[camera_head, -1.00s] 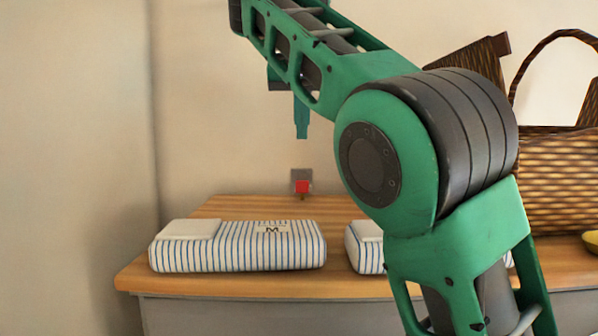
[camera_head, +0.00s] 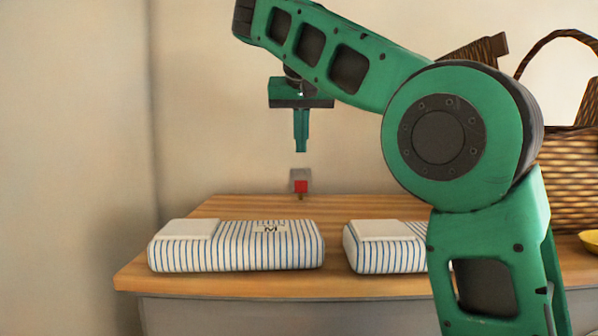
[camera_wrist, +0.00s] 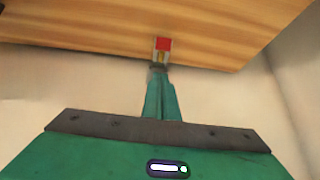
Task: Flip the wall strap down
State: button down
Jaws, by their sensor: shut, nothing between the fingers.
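The wall strap shows as a small red piece (camera_head: 301,186) on a grey plate (camera_head: 301,174) on the wall, just above the back of the wooden top. The red piece also shows in the wrist view (camera_wrist: 162,44), just beyond my fingertips. My gripper (camera_head: 301,150) points down above the plate, with its fingers together and nothing between them. A small gap shows between the fingertips and the plate in the head view. In the wrist view my gripper (camera_wrist: 158,68) looks very close to the plate; I cannot tell whether it touches.
The wooden top (camera_head: 240,207) holds two striped folded bundles (camera_head: 240,255) (camera_head: 385,258) in front of the strap. A wicker basket (camera_head: 570,185) and a yellow dish (camera_head: 590,242) are at the right. The wall left of the strap is clear.

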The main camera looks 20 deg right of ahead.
aim_at(301, 185)
jog(key=shift+w+f, duration=0.25)
jog(key=shift+f, duration=0.05)
jog(key=shift+w+d+f, duration=0.1)
jog(key=shift+w+f, duration=0.1)
jog(key=shift+f, duration=1.25)
jog(key=shift+w+f, duration=0.15)
jog(key=shift+f, duration=1.3)
